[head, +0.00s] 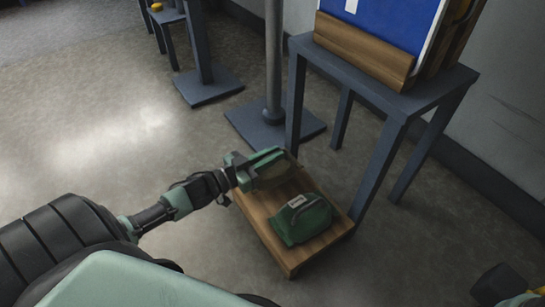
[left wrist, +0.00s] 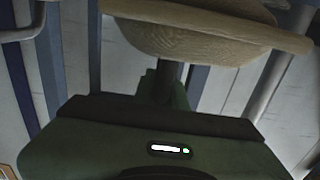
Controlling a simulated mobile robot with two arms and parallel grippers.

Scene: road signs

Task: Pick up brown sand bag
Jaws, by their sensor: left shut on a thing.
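The brown sand bag (left wrist: 190,38) shows tan and woven at the top of the left wrist view, held at my left gripper. In the head view my left gripper (head: 268,164) is over the far left part of a low wooden platform, shut on the bag (head: 273,177). The bag is partly hidden there by the gripper and blends with the wood. Whether it touches the platform is hard to tell.
A green bag (head: 302,219) with a pale label lies on the wooden platform (head: 267,232), beside the gripper. A dark table (head: 375,97) with a blue sign (head: 385,22) stands behind. A pole base (head: 274,125) stands further back. The floor at left is clear.

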